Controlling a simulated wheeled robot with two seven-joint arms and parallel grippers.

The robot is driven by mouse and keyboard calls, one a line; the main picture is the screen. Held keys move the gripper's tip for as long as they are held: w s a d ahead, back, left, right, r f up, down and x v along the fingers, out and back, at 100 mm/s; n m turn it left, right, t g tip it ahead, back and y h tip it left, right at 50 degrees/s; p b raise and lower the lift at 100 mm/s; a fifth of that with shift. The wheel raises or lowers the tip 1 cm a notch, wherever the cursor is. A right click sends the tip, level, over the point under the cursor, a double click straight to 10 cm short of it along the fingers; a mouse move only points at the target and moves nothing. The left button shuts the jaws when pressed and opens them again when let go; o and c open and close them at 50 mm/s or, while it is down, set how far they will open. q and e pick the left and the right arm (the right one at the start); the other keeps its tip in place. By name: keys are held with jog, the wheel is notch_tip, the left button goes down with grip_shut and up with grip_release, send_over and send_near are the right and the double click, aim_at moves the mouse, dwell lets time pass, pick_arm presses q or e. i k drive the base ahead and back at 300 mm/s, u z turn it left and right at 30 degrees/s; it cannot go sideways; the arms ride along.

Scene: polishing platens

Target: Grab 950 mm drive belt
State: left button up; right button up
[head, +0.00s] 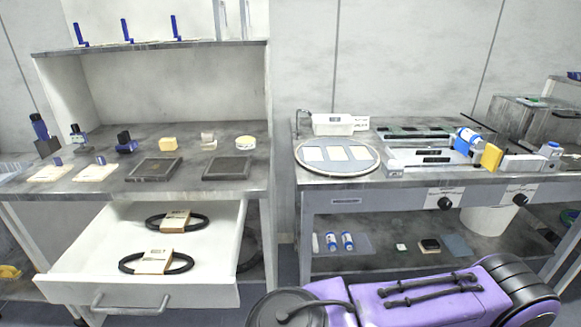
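Two black drive belts lie in an open white drawer, each wrapped with a brown card sleeve. The rear belt (200,219) lies near the back of the drawer and the front belt (183,266) lies nearer the handle. They lie apart from each other. The print on the sleeves is too small to read, so I cannot tell which is the 950 mm one. Neither of my grippers is in view.
The open drawer (70,268) has a grey handle (131,304) and sits under a left bench (95,187) with pads, bottles and blocks. A right bench (337,195) holds a round platen (301,163). A dark coil (248,250) sits beside the drawer.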

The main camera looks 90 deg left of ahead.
aim_at(176, 220)
jog(key=i, duration=0.1)
jog(key=u, duration=1.55)
